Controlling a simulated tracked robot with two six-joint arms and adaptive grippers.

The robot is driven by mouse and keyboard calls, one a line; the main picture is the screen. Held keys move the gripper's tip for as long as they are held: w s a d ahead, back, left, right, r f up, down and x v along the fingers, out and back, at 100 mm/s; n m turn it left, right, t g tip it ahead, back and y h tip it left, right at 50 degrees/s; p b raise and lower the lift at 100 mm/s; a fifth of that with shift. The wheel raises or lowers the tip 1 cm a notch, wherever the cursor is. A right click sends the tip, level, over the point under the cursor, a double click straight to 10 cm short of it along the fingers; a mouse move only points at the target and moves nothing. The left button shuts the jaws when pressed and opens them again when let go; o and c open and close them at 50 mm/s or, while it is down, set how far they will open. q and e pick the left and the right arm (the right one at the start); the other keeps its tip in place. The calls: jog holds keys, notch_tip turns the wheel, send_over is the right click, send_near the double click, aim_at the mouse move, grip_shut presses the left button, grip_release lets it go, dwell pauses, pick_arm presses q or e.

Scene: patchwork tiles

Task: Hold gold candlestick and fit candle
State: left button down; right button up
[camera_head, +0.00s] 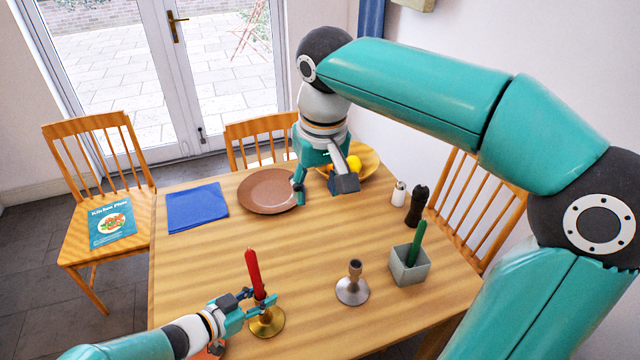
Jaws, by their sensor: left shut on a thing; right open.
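The gold candlestick (268,325) stands on the table near its front edge. My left gripper (262,304) is shut on its upper part, and the fingers hide the stem and cup. A red candle (254,272) rises above these fingers, leaning slightly; its lower end is hidden, so I cannot tell how it sits in the cup. A green candle (416,243) stands tilted in a grey square pot (409,267). A silver candlestick (352,288) stands empty to the left of the pot. My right gripper (322,192) is open and empty, pointing down between the brown plate and the fruit bowl.
A brown plate (262,192), a wooden bowl (371,163) with a yellow fruit (354,163), and a blue napkin (197,206) lie at the back. A white shaker (399,193) and a dark mill (416,207) stand at the right. The table's middle is clear.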

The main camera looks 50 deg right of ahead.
dwell(0.3)
pick_arm(q)
jog(key=c, duration=0.7)
grip_release()
jog(key=shift+a, duration=0.1)
